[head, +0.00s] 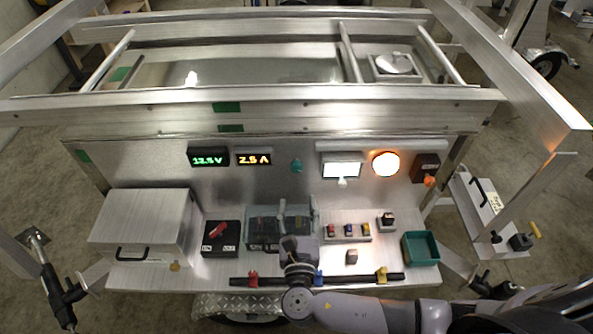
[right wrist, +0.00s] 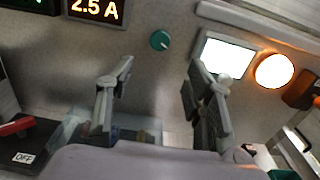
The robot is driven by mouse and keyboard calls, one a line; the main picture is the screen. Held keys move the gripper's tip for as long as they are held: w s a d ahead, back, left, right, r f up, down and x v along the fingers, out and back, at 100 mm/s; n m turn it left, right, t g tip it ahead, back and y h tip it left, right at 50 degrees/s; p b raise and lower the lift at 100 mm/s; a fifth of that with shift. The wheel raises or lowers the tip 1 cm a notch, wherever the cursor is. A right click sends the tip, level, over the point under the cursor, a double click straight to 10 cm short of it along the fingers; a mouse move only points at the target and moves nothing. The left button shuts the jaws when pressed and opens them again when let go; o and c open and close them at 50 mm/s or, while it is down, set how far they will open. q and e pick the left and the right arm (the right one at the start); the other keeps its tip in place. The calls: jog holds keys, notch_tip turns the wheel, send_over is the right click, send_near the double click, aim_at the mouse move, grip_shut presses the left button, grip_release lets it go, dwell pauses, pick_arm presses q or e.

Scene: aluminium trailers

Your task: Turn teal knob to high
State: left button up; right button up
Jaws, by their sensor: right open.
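The teal knob (head: 297,166) is on the upright metal panel, right of the orange "2.5 A" display (head: 254,159). In the right wrist view the teal knob (right wrist: 160,40) shows above and beyond my fingers, with a small light mark; its setting is too small to read. My right gripper (head: 298,212) is below and in front of the knob, apart from it. In the right wrist view my right gripper (right wrist: 162,76) has its two fingers spread wide with nothing between them. My left gripper is not in view.
A lit white panel (head: 341,170) and a glowing round lamp (head: 386,164) are right of the knob. On the shelf below stand a red-handled switch box (head: 221,239), a clear-lidded box (head: 262,230), a button block (head: 343,232) and a green tray (head: 421,248). The panel around the knob is clear.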

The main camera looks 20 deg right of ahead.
aim_at(297, 170)
jog(key=p+x, duration=0.1)
jog(key=x, duration=1)
jog(key=shift+f+p, duration=0.1)
jog(key=shift+p, duration=0.25)
jog(key=shift+c, duration=0.5)
grip_shut()
